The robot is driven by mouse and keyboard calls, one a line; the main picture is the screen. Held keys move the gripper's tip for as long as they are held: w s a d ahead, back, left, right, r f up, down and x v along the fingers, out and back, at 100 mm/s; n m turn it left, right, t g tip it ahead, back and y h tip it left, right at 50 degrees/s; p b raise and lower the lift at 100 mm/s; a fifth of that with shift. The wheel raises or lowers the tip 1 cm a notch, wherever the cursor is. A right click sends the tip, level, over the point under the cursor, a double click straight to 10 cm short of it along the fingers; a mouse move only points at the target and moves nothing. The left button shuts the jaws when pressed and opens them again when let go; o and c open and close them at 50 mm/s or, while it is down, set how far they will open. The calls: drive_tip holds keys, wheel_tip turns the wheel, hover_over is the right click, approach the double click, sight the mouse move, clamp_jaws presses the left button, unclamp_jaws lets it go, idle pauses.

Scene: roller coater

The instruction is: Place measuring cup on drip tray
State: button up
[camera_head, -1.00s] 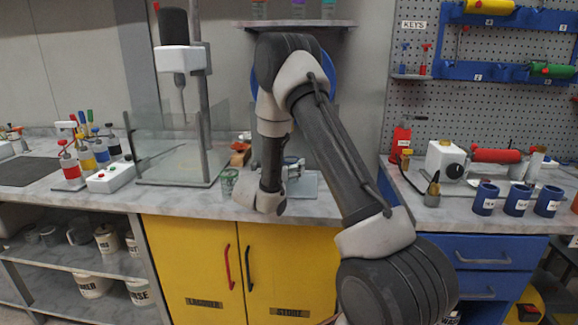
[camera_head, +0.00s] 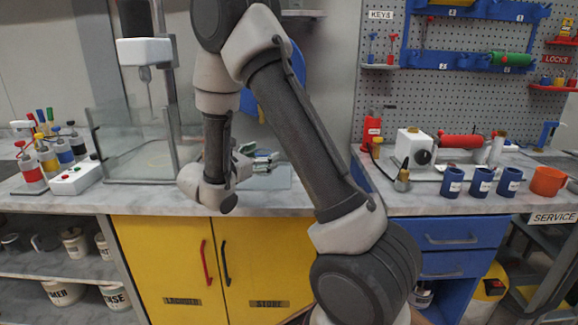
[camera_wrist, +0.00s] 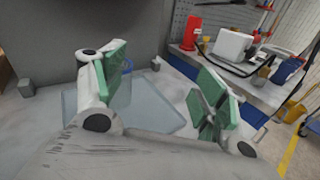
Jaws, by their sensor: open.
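My gripper (camera_head: 262,162) is low over the counter at the middle of the head view, partly behind my arm. In the wrist view its two green-padded fingers (camera_wrist: 163,82) are spread wide with nothing clearly held between them. A flat, pale blue-grey plate that looks like the drip tray (camera_wrist: 150,112) lies on the counter below and between the fingers. Its edge also shows in the head view (camera_head: 281,181). I cannot pick out the measuring cup for sure.
A glass-walled tank with a stirrer (camera_head: 135,150) stands left of my arm. To the right are a white machine with a red roller (camera_head: 413,148), several blue cups (camera_head: 481,181) and an orange mug (camera_head: 547,181). Yellow cabinet doors (camera_head: 165,260) lie below the counter.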

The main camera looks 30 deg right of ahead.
drive_tip(key=s+d+r+m+g+y, duration=0.35)
drive_tip(key=s+m, duration=0.25)
drive_tip(key=s, duration=0.4)
drive_tip(key=s+d+r+m+g+y, duration=0.2)
drive_tip(key=s+d+r+m+g, duration=0.25)
drive_tip(key=s+m, duration=0.35)
drive_tip(key=s+a+r+m+t+y, duration=0.1)
drive_tip(key=s+a+m+t+y, duration=0.4)
drive_tip(key=s+a+y, duration=0.5)
drive_tip(key=s+a+m, duration=0.1)
drive_tip(key=s, duration=0.1)
drive_tip(key=shift+s+a+r+m+t+y, duration=0.15)
drive_tip(key=shift+s+a+m+t+y, duration=0.15)
drive_tip(key=shift+s+m+t+y, duration=0.1)
